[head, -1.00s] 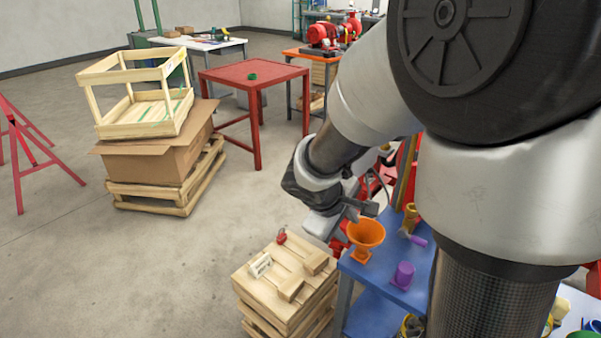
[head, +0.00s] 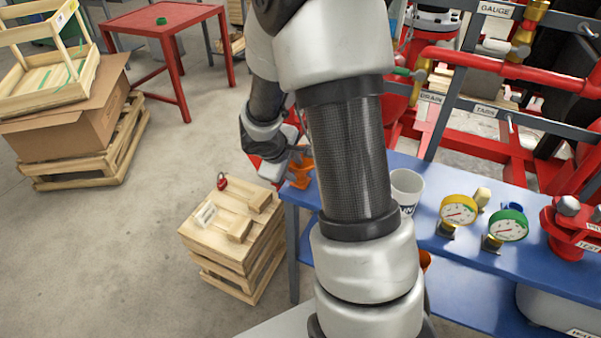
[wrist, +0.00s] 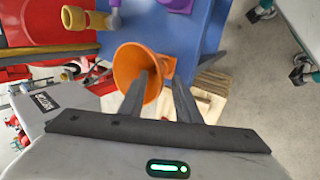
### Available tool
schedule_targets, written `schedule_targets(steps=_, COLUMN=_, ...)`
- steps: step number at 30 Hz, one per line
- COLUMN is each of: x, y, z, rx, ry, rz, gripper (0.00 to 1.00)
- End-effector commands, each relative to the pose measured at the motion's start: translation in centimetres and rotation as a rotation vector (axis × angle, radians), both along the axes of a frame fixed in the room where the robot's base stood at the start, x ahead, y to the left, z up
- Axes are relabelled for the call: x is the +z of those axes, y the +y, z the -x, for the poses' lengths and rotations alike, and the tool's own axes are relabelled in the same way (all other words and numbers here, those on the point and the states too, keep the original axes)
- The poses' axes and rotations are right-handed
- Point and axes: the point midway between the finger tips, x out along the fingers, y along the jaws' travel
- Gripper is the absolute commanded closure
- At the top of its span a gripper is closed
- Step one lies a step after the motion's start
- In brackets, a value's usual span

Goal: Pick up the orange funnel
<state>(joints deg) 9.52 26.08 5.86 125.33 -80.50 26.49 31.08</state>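The orange funnel (wrist: 128,70) stands on the blue table, its wide mouth facing the wrist camera. In the head view the funnel (head: 301,172) shows only partly, at the left end of the table beside my arm. My gripper (wrist: 158,76) is open at the funnel. In the wrist view one finger overlaps the mouth and the other lies just outside the rim, so part of the funnel wall appears between them. I cannot tell whether either finger touches it. In the head view my gripper (head: 298,154) is small and partly merged with the funnel.
The blue table (head: 440,210) holds a white mug (head: 407,187), a yellow gauge (head: 458,211) and a green gauge (head: 508,226). A brass fitting (wrist: 76,17) and a purple object (wrist: 115,18) are near the funnel. A wooden crate (head: 235,235) stands left of the table. Red pipework rises behind.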

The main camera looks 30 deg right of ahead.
Motion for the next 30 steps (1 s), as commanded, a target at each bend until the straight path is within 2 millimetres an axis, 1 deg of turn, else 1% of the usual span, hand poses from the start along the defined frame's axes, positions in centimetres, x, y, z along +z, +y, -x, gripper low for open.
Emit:
schedule_targets(steps=1, x=-0.8, y=-0.3, z=-0.4, rx=0.001, ry=0.004, rz=-0.001, gripper=0.7)
schedule_targets(steps=3, x=-1.7, y=-0.7, z=-0.8, rx=-0.001, ry=0.004, rz=0.0, gripper=0.7)
schedule_targets(steps=6, x=-2.4, y=-1.1, z=-1.1, rx=-0.001, ry=0.001, rz=0.0, gripper=0.7)
schedule_targets(steps=14, x=-2.5, y=-1.2, z=-1.2, rx=0.001, ry=0.0, rz=0.0, gripper=0.7)
schedule_targets(steps=17, x=-2.5, y=-1.2, z=-1.2, rx=0.001, ry=0.0, rz=0.0, gripper=0.85)
schedule_targets(steps=19, x=-2.5, y=-1.2, z=-1.2, rx=0.001, ry=0.0, rz=0.0, gripper=0.97)
schedule_targets(steps=20, x=-2.5, y=-1.2, z=-1.2, rx=0.001, ry=0.0, rz=0.0, gripper=1.0)
schedule_targets(steps=30, x=-2.6, y=-1.1, z=-1.1, rx=0.002, ry=0.003, rz=-0.002, gripper=1.0)
